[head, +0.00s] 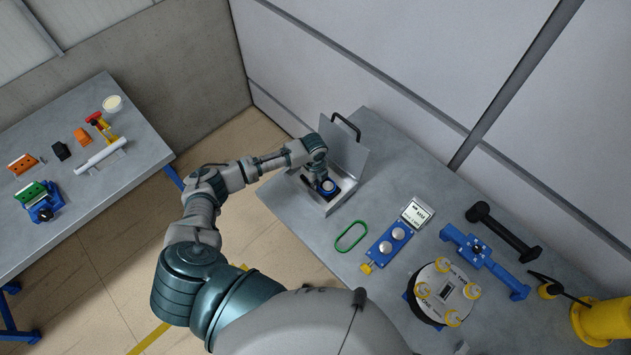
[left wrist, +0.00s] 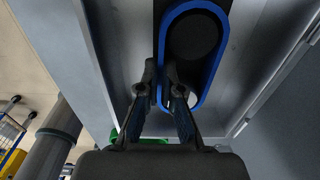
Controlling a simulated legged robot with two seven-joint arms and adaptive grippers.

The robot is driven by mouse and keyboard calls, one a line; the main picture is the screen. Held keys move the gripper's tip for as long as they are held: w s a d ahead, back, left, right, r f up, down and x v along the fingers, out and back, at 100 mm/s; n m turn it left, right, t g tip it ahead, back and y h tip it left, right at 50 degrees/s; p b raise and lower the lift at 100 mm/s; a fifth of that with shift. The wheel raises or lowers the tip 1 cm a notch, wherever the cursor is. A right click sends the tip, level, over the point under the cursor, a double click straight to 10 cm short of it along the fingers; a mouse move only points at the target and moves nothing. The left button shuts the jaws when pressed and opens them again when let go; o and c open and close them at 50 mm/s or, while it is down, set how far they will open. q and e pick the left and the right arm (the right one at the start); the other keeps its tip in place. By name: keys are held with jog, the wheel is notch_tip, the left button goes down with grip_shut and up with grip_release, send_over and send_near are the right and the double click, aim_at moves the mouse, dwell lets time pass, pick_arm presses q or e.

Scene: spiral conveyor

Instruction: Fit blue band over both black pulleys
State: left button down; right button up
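The blue band (left wrist: 218,62) is a long loop inside an open metal box (head: 334,207). In the left wrist view it runs around a large black pulley (left wrist: 195,38). Its near end curves around a spot by the right fingertip where a pale metal part shows. The second pulley is mostly hidden by my finger, so I cannot tell if the band sits over it. My left gripper (left wrist: 161,75) reaches into the box with its tips close together, one on each side of the band's left strand, and looks shut on it. My right gripper is out of view.
The box's lid (head: 345,150) stands open behind it. A green ring (head: 351,236) lies on the table just in front. A blue fixture with silver knobs (head: 391,244), a round dial plate (head: 442,291) and a blue bracket (head: 483,262) stand further right. Another table (head: 95,170) is at the left.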

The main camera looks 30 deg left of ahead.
pick_arm(q)
jog(key=shift+f, duration=0.15)
jog(key=c, duration=1.2)
grip_release()
jog(key=shift+c, duration=0.2)
notch_tip(320, 180, up, 12)
jog(key=shift+a, duration=0.25)
jog(key=shift+w+f, duration=0.1)
